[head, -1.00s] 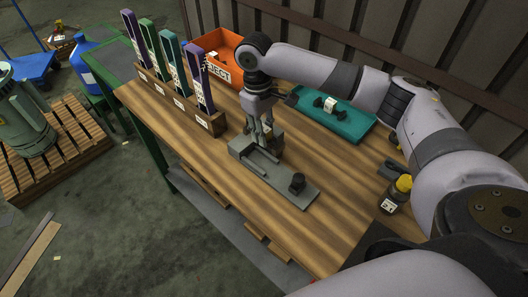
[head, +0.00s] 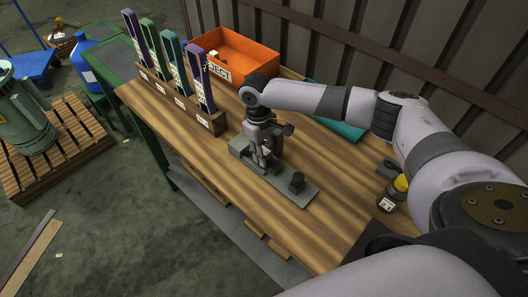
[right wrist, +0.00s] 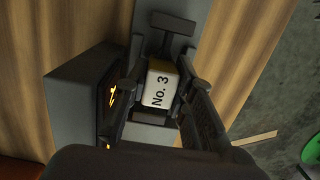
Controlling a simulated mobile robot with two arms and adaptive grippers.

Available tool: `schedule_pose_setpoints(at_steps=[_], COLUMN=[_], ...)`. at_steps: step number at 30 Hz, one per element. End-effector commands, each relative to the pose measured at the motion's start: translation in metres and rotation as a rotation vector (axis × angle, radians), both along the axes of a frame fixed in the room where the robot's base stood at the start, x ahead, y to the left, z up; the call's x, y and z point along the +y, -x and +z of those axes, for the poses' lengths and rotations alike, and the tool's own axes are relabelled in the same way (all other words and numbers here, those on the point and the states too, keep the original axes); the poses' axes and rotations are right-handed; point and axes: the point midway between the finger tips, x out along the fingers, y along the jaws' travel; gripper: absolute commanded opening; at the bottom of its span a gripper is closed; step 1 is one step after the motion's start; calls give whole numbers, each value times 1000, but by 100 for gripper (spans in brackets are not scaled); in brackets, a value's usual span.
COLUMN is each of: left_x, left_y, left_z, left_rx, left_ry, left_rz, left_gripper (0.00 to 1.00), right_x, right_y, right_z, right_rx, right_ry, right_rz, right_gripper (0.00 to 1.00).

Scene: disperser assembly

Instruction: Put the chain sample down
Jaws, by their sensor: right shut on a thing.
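The chain sample (right wrist: 161,86) shows in the right wrist view as a small block with a white label reading "No. 3". My right gripper (right wrist: 162,98) is shut on it, one dark finger on each side. In the head view my right gripper (head: 266,152) is low over the grey fixture (head: 285,182) on the bench. The fixture's grey box (right wrist: 75,108), with lit orange marks, is left of the fingers in the right wrist view. I cannot tell whether the sample touches the fixture. My left gripper is not in view.
An orange reject bin (head: 250,50) stands at the back. A wooden rack (head: 206,116) holds several coloured strips at the left. A teal tray (head: 345,130) is partly hidden behind my right arm. The bench front is clear.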

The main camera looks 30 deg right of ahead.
Motion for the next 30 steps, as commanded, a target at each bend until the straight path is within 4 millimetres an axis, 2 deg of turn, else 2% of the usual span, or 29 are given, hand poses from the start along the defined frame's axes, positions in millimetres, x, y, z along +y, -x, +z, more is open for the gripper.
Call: schedule_pose_setpoints(at_steps=[13, 14, 17, 30], left_x=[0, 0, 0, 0], left_y=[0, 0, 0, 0], left_z=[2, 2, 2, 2], left_rx=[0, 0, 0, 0], left_ry=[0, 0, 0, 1], left_rz=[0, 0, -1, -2], left_gripper=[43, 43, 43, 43], right_x=[1, 1, 1, 1], right_y=[0, 1, 1, 3], right_z=[-11, -12, -13, -14], right_rx=[0, 2, 4, 6], right_ry=[-1, -2, -1, 0], right_rz=[0, 1, 2, 3], right_gripper=[0, 24, 31, 31])
